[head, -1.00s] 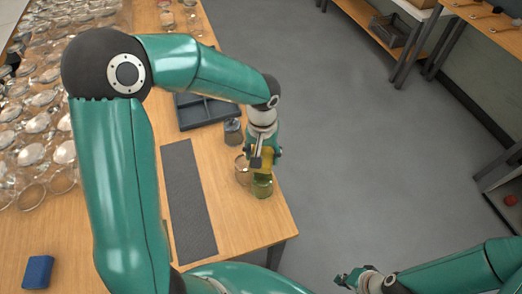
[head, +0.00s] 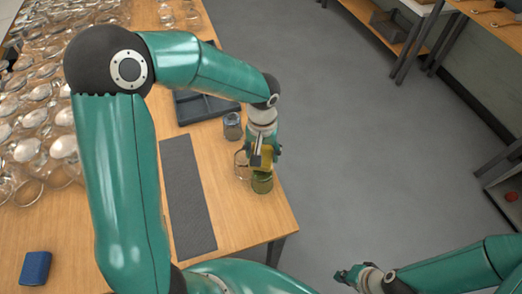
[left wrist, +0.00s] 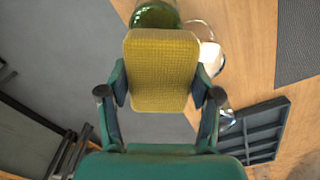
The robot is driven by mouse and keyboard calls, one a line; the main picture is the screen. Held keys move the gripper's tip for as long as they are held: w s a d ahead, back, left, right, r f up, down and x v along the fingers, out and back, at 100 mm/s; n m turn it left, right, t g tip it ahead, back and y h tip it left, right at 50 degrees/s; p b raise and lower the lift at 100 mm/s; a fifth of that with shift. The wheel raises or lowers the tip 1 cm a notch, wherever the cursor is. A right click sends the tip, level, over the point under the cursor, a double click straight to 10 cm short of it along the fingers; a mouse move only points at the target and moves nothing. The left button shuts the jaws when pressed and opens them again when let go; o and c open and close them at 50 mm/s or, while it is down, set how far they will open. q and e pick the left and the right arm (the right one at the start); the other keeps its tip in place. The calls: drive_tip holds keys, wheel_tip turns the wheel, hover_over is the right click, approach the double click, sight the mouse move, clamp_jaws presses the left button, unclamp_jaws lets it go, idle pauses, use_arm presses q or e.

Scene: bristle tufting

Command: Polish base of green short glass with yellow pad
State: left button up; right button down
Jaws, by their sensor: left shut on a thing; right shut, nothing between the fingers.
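The green short glass (head: 262,184) stands near the right edge of the wooden table; whether it is upside down I cannot tell. My left gripper (head: 264,157) is shut on the yellow pad (left wrist: 160,72), which fills the space between its fingers in the left wrist view. The pad is at the upper part of the green glass in the head view, partly hiding it; contact cannot be told. In the left wrist view the green glass (left wrist: 156,14) shows beyond the pad's far edge. My right gripper (head: 352,275) is shut and empty, away from the table at the lower right.
A clear glass (head: 240,165) stands close beside the green one, and a greyish glass (head: 232,127) behind it. A dark divided tray (head: 200,106) and a grey mat (head: 186,195) lie on the table. Many clear glasses (head: 40,110) crowd the left. A blue block (head: 35,268) lies front left.

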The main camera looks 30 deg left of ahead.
use_arm(q)
drive_tip(key=shift+f+b, duration=1)
drive_tip(key=shift+f, duration=0.05)
